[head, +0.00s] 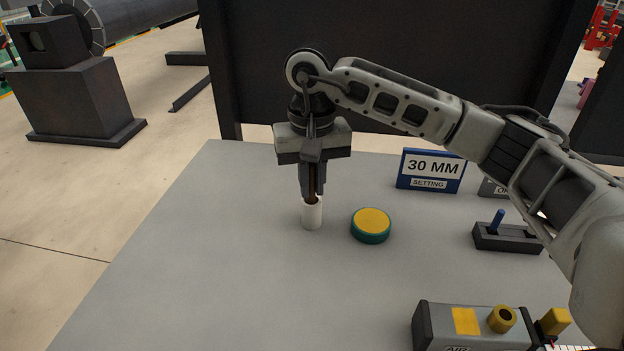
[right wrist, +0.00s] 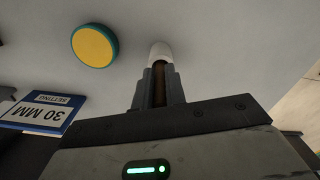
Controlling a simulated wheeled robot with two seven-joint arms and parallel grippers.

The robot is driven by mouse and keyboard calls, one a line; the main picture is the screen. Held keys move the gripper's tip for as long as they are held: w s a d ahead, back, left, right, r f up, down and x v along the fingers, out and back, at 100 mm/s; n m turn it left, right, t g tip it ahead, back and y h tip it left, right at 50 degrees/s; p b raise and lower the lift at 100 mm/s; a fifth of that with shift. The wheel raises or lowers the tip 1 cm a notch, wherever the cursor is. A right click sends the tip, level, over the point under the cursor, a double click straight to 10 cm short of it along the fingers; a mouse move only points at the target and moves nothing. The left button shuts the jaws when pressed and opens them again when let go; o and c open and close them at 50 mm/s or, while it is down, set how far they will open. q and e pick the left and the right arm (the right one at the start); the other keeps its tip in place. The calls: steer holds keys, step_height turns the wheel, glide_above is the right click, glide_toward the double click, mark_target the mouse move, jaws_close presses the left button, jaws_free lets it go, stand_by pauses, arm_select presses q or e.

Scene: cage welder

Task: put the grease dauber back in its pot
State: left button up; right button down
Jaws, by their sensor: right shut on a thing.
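My right gripper (head: 312,190) points straight down over the grey table and is shut on the brown handle of the grease dauber (head: 311,197). The handle also shows between the fingers in the right wrist view (right wrist: 159,84). My left gripper is not in view.
A round teal tin with a yellow top (head: 371,225) lies right of the white cylinder. A blue "30 MM" sign (head: 431,170) and a dark block with a blue lever (head: 507,237) stand further right. A boxy device (head: 467,327) is at the front right. The table's left side is clear.

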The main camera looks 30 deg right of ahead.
steer(key=c, duration=1.4)
jaws_free()
steer(key=shift+o, duration=0.2)
step_height(320, 180, up, 16)
steer(key=p, duration=0.1)
steer(key=shift+p, duration=0.4)
